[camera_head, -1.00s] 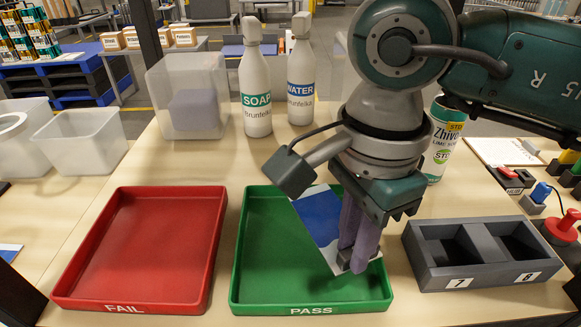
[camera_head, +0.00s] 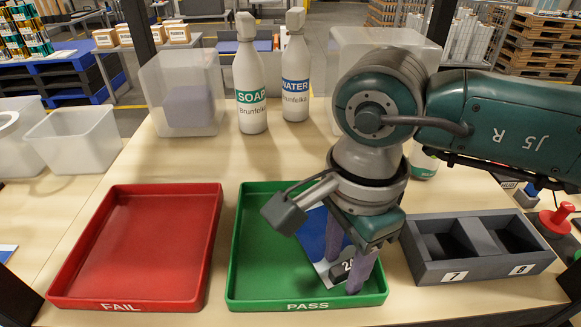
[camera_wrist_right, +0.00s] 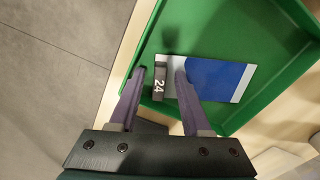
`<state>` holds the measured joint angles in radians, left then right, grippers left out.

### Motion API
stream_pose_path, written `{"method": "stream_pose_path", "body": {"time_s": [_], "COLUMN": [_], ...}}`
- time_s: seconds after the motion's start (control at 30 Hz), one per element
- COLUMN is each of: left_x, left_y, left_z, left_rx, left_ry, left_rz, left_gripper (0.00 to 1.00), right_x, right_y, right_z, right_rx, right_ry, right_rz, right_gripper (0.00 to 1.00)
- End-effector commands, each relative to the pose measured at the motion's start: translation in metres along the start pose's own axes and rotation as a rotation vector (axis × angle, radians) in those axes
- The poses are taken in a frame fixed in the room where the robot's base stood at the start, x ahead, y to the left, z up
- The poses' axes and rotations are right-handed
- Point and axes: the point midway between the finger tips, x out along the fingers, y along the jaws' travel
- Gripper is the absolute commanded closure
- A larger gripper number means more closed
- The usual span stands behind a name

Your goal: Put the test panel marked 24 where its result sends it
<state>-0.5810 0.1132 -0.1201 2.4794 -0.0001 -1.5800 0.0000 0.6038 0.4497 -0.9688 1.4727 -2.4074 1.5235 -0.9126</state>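The test panel (camera_head: 313,240), blue and white with a dark tag marked 24, lies in the green PASS tray (camera_head: 245,255). It also shows in the right wrist view (camera_wrist_right: 218,82), where it looks flat on the tray floor. My right gripper (camera_head: 346,272) is over the front right of this tray. Its purple fingers stand apart on either side of the tag, with gaps visible in the right wrist view (camera_wrist_right: 160,70). It is open. The arm hides part of the panel in the head view. The red FAIL tray (camera_head: 140,250) is empty. My left gripper is not in view.
A grey holder (camera_head: 430,280) with slots 7 and 8 stands right of the green tray. SOAP (camera_head: 249,85) and WATER (camera_head: 296,75) bottles and clear bins (camera_head: 182,95) stand behind. A red button (camera_head: 557,220) is at the right.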

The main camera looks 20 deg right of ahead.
Motion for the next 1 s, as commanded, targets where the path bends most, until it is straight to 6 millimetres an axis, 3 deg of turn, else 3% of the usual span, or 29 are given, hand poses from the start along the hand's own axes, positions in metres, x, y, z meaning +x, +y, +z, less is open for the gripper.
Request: {"method": "stream_pose_path", "body": {"time_s": [0.37,0.8,1.0], "left_x": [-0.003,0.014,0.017], "left_y": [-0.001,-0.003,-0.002], "left_z": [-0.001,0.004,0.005], "left_rx": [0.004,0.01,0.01], "left_ry": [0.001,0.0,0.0], "left_rz": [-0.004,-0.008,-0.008], "left_gripper": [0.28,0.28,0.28], "right_x": [-0.01,-0.1,-0.121], "right_y": [-0.001,-0.001,0.0], "right_z": [0.0,0.0,0.0], "right_rx": [0.0,-0.002,0.0], "right_ry": [-0.001,0.001,0.001], "right_rz": [-0.003,-0.006,-0.001], "right_gripper": [0.51,0.51,0.51]}}
